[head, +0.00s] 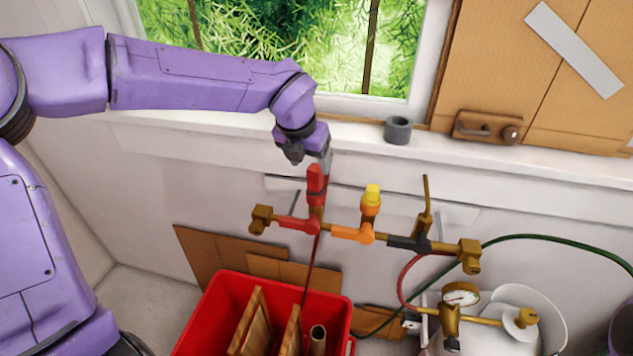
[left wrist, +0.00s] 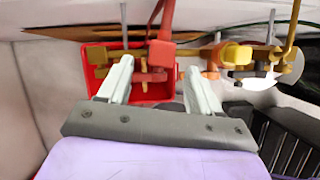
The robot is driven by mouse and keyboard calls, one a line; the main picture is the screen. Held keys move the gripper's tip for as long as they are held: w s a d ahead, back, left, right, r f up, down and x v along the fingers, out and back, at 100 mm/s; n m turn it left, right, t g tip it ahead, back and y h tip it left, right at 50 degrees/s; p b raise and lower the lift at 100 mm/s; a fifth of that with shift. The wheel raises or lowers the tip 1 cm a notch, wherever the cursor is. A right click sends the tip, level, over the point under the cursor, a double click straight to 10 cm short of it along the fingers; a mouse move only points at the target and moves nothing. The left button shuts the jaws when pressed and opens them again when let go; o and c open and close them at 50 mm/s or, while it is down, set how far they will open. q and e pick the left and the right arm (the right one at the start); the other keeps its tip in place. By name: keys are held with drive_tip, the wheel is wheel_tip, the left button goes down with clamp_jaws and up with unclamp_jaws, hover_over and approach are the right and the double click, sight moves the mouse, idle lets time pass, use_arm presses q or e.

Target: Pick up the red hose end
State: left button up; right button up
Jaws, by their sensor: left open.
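A red upright piece (head: 315,185) stands on a red fitting of the brass manifold, and a thin dark red line (head: 310,270) runs from below it into the red bin. I cannot tell which red part is the hose end. My left gripper (head: 308,158) is just above the red piece. In the left wrist view my left gripper (left wrist: 158,67) is open, with nothing held between its fingers. The red fitting (left wrist: 161,52) shows beyond and between the fingertips. A red hose (head: 405,285) also curves from the black fitting toward the gauge. My right gripper is out of view.
The brass manifold (head: 340,231) carries an orange valve with a yellow top (head: 371,200). A red bin (head: 337,311) with wooden pieces stands below. A gauge (head: 460,295) is at lower right, a green hose (head: 540,237) beside it. A grey ring (head: 397,130) sits on the sill.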

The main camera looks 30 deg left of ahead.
sight(315, 168)
use_arm(q)
drive_tip(key=p+x, duration=0.1)
drive_tip(key=x, duration=0.4)
drive_tip(key=shift+w+f+p, duration=0.25)
drive_tip(key=shift+w+p, duration=0.1)
drive_tip(key=shift+w, duration=0.1)
drive_tip(key=shift+s, duration=0.1)
drive_tip(key=shift+c, duration=0.6)
drive_tip(key=c, duration=1.1)
drive_tip(key=shift+o, duration=0.2)
drive_tip(key=shift+r, duration=0.1)
